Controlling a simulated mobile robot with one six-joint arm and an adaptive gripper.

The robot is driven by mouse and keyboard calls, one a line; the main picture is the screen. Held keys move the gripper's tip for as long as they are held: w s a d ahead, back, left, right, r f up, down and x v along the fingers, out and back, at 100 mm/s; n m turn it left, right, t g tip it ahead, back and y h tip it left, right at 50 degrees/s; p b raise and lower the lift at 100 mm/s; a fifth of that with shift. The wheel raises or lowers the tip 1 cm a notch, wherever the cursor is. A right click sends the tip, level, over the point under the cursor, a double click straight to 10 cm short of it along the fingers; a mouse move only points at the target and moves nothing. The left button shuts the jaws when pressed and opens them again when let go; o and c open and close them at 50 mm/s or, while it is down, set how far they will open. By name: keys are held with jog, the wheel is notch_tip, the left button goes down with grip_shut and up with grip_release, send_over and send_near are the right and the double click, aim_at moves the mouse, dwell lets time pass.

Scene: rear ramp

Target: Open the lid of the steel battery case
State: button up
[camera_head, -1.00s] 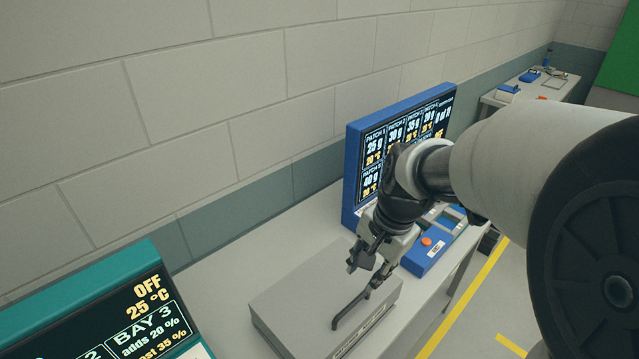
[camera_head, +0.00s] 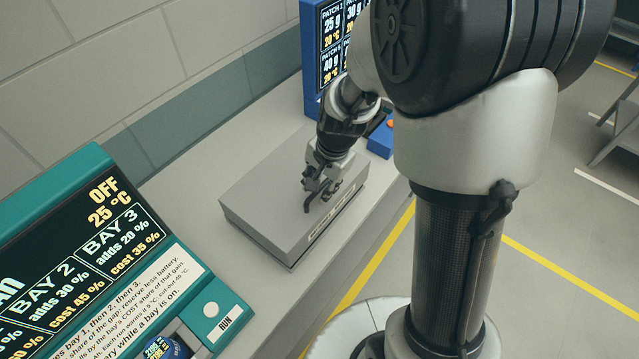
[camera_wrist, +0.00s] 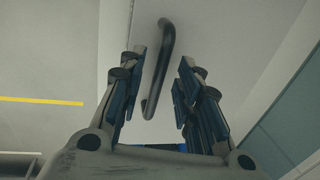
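The steel battery case (camera_head: 255,196) is a flat grey box on the bench, with its lid down. A dark bar handle (camera_wrist: 160,65) stands on the case lid in the wrist view. My gripper (camera_head: 317,200) is over the right part of the case, pointing down at the handle. In the wrist view my gripper (camera_wrist: 163,62) is open, with one finger on each side of the handle. The handle lies slightly slanted between the fingers, and I see no clear contact. In the head view the handle is mostly hidden by the fingers.
A teal panel (camera_head: 160,227) with a screen and a RUN button (camera_head: 211,309) stands left of the case. A blue-framed screen (camera_head: 312,60) stands behind it, with a blue device (camera_head: 380,140) nearby. A yellow floor line (camera_head: 365,275) runs along the bench.

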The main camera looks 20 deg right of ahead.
jog(key=shift+c, duration=0.2)
grip_shut()
dwell(0.6)
